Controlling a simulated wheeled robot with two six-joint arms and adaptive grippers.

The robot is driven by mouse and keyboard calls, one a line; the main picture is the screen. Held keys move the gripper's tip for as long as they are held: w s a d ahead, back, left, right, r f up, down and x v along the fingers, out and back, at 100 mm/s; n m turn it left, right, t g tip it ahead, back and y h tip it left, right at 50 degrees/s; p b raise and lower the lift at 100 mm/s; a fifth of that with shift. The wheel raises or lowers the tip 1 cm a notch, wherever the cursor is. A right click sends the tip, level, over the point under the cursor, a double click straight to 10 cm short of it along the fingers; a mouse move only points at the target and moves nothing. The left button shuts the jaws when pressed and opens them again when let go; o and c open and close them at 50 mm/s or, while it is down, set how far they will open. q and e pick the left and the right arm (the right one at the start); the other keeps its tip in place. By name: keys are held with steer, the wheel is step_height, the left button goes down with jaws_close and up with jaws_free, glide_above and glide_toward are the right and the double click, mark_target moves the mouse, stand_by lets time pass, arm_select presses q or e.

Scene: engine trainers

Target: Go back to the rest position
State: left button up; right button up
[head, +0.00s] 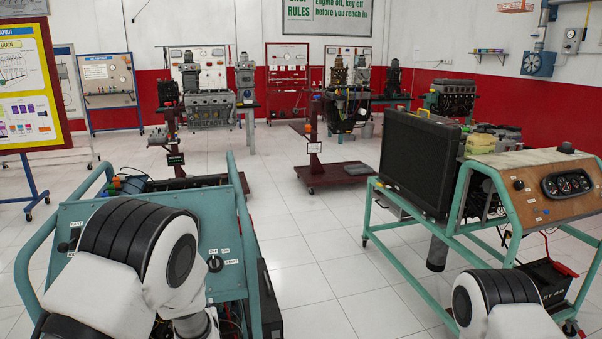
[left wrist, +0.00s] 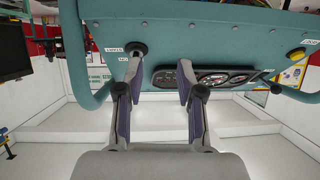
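My left gripper (left wrist: 160,68) shows in the left wrist view, open and empty, its two fingers apart in front of a teal engine trainer panel (left wrist: 200,42). Its left fingertip overlaps a black knob (left wrist: 138,48); I cannot tell whether they touch. In the head view my left arm (head: 135,255) covers much of that trainer's panel (head: 222,248), and the left gripper is hidden. A black rotary switch (head: 215,263) shows right of the arm. My right arm (head: 500,305) is at the lower right; its gripper is not in view.
A second teal trainer (head: 515,205) with a radiator (head: 418,162) and wooden gauge panel (head: 562,187) stands at the right. White tiled floor (head: 330,255) is clear between the trainers. Engine stands (head: 314,160) are farther back. The near trainer has a raised tube frame (head: 240,210).

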arm_select(q)
steer(key=s+a+f+m+g+h, duration=0.1)
steer(key=s+a+f+g, duration=0.15)
steer(key=s+f, duration=0.7)
steer(key=s+a+f+g, duration=0.2)
steer(key=s+f+g, duration=0.2)
steer(key=s+f, duration=0.55)
steer(key=s+d+g+h, duration=0.1)
steer(key=s+g, duration=0.1)
steer(key=s, duration=0.6)
steer(key=s+d+f+m+g+h, duration=0.1)
steer(key=s+g, duration=0.1)
steer(key=s, duration=0.6)
steer(key=s+d+f+m+g+h, duration=0.1)
steer(key=s+g, duration=0.1)
steer(key=s, duration=0.6)
steer(key=shift+d+f+h, duration=0.2)
steer(key=shift+f+h, duration=0.05)
steer(key=shift+h, duration=0.15)
